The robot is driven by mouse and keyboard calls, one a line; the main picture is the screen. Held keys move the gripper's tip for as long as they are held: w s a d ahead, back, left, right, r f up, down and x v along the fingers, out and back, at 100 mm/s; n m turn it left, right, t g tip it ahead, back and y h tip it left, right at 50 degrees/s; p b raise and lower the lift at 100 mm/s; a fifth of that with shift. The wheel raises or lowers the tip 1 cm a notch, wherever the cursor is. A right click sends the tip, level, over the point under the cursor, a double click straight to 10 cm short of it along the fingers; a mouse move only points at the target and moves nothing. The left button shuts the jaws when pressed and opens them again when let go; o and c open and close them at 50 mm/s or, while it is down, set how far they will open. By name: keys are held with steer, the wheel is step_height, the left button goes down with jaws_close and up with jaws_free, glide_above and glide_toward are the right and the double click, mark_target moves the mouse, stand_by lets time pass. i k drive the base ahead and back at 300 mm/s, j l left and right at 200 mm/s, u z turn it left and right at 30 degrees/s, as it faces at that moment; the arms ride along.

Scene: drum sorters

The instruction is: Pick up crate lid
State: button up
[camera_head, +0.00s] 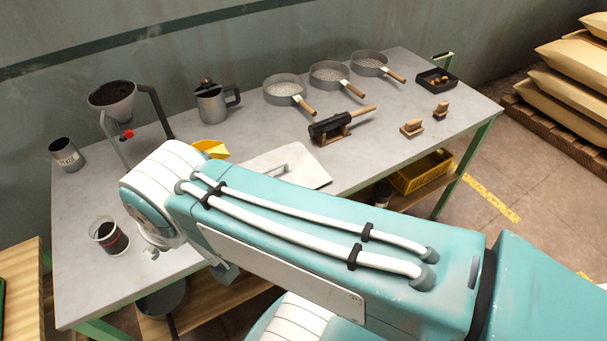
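A flat, pale panel with a raised grey handle (306,164) lies on the grey table near its middle; it looks like the crate lid. My teal and white arm crosses in front of it and covers its lower left part. The arm's white elbow or wrist joint is to the left of the panel, above the table. I cannot make out my gripper's fingers; they are hidden behind my arm or out of frame.
A yellow scoop-like item (211,148) lies behind my arm. A dark-filled cup (109,236) stands front left, a can (66,154) and funnel stand (113,101) behind it.

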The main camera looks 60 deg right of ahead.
mark_target(292, 163)
steer(key=z, duration=1.45)
steer(key=i+l, duration=0.2)
steer(key=l, duration=0.2)
steer(key=i+l, duration=0.15)
steer(key=l, duration=0.2)
steer(key=i+l, duration=0.2)
steer(key=l, duration=0.2)
